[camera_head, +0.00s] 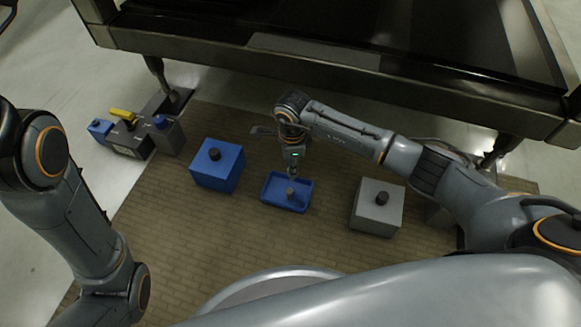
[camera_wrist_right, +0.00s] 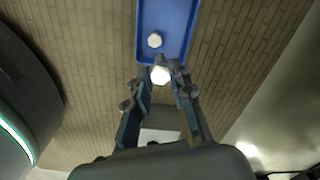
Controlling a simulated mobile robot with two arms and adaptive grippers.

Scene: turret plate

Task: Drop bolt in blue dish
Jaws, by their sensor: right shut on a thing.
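The blue dish (camera_head: 272,201) is a shallow tray on the brown mat, and it also shows at the top of the wrist view (camera_wrist_right: 176,22). My right gripper (camera_head: 291,176) points down over the dish; in the wrist view its fingertips (camera_wrist_right: 161,73) are closed around a pale bolt head (camera_wrist_right: 160,76) near the dish's near edge. Another pale bolt head (camera_wrist_right: 155,40) lies within the dish outline. In the head view a small brownish bolt (camera_head: 291,193) shows over the dish floor. My left arm is at the left, with its gripper out of view.
A blue box (camera_head: 208,181) with a black knob stands left of the dish, and a grey box (camera_head: 373,219) with a black knob stands right. A grey fixture with blue and yellow parts (camera_head: 128,143) is at the far left. A dark table (camera_head: 280,56) spans the back.

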